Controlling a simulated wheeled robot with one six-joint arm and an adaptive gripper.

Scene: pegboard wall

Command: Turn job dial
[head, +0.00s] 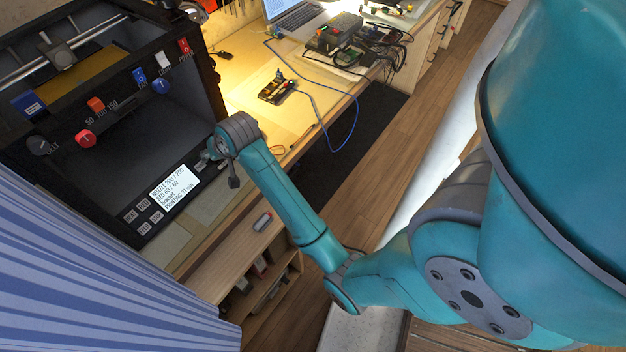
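A black printer-like machine (105,235) fills the left of the head view. Its front has a lit display (168,187) with lines on nozzle, bed and printing. Three round knobs show above it: a dark grey knob (38,146), a red knob (85,139) and a blue knob (160,86). Their small labels are mostly unreadable, so I cannot tell which is the job dial. My gripper (213,158) is at the front panel, just right of the display. It covers that part of the panel; contact and finger opening are unclear.
Small square buttons (144,205) sit left of the display. Red and blue switches line the upper frame. Striped blue cloth (80,290) hangs at the lower left. A wooden bench (310,100) holds a laptop, a meter and cables. A small grey-red object (262,221) lies on the near shelf.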

